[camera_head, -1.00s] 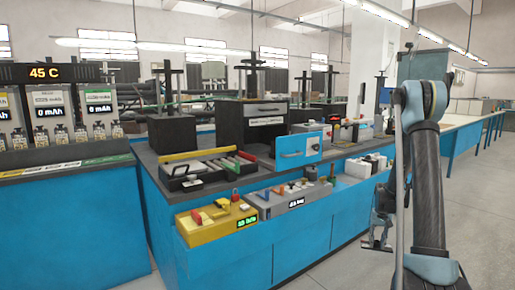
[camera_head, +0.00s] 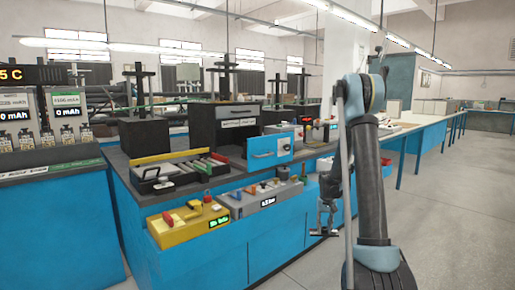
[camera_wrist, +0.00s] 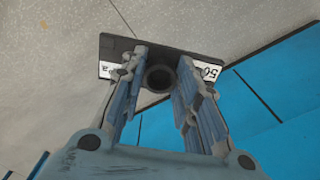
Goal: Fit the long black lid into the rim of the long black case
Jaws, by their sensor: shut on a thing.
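My gripper (camera_wrist: 162,70) is shut on the round black knob (camera_wrist: 159,80) of the long black lid (camera_wrist: 118,46). The lid is a flat dark plate with white labels, partly hidden by the fingers. In the head view my gripper (camera_head: 327,207) hangs low beside the bench front, with the lid (camera_head: 322,233) below it, clear of the bench. A long, open black case (camera_head: 150,187) sits on the left bench top, apart from the lid.
A yellow box (camera_head: 188,224) and a grey box (camera_head: 260,198) project from the blue bench front (camera_head: 200,265). A blue-fronted unit (camera_head: 268,152) stands right of the case. Grey floor (camera_head: 440,220) is free at the right.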

